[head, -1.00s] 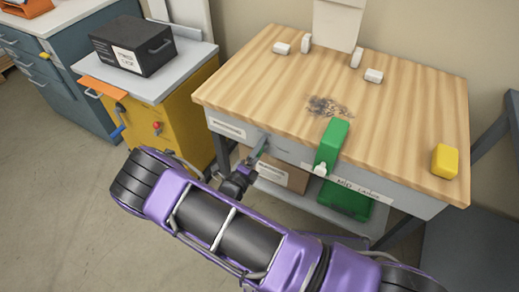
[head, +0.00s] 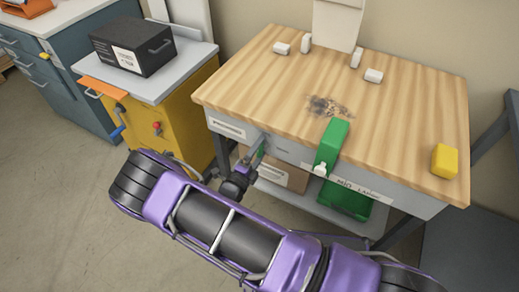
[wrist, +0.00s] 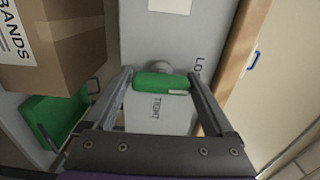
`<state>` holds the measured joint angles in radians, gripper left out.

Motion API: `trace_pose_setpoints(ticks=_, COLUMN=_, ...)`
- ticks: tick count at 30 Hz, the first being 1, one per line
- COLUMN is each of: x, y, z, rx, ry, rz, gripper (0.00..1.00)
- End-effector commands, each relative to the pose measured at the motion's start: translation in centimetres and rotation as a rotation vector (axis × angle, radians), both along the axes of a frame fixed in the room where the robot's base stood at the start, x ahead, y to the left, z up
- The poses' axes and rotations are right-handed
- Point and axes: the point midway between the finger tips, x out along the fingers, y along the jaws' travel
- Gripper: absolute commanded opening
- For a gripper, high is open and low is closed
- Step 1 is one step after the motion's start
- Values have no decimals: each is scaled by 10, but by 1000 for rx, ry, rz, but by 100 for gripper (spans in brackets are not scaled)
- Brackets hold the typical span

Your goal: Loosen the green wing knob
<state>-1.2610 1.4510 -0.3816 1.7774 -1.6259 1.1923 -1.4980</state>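The green wing knob (wrist: 162,82) lies lengthwise across the wrist view, on a round grey base against the light grey panel. A pale mark shows near its right end. "TIGHT" is printed below it and a partly hidden word starting "LO" is to its right. My gripper (wrist: 161,76) is open, one finger at each end of the knob; I cannot tell whether they touch it. In the head view my gripper (head: 254,160) is at the workbench's front panel, and the knob is too small and covered to make out clearly.
Below are a cardboard box (wrist: 65,40) and a green bin (wrist: 40,125). A yellow cabinet (head: 180,115) stands left.

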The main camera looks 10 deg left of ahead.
Motion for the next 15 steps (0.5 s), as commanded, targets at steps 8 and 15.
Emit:
trace_pose_setpoints(ticks=8, x=0, y=0, z=1, rx=2, ry=-3, rz=0, gripper=100)
trace_pose_setpoints(ticks=15, x=-21, y=9, z=1, rx=3, ry=-2, rz=3, gripper=100)
